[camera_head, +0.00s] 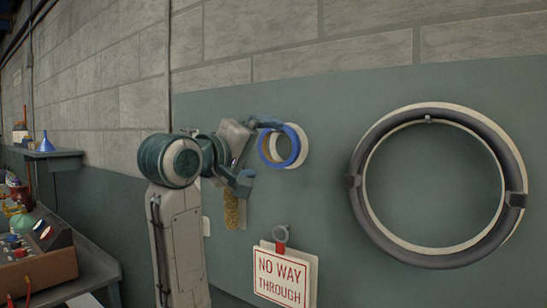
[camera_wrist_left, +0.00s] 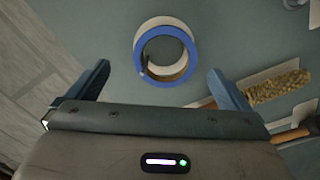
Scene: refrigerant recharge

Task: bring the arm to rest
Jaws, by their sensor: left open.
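My left gripper (camera_head: 257,153) is open in front of the wall, with nothing held. In the head view its upper finger overlaps the edge of a blue ring (camera_head: 295,150) on the wall. In the left wrist view the gripper (camera_wrist_left: 159,68) has its two fingers wide apart, and the blue ring (camera_wrist_left: 138,51) shows ahead between them, clear of both. A pale ring sits behind the blue one. The left arm reaches up from the lower part of the head view. My right gripper is not in view.
A large dark ring (camera_head: 430,259) is mounted at the right. A "NO WAY THROUGH" sign (camera_head: 283,279) hangs below the gripper. A bristled brush (camera_head: 231,211) hangs close under it. At the left are a bench with a brown box (camera_head: 38,272) and a shelf with a blue funnel (camera_head: 46,143).

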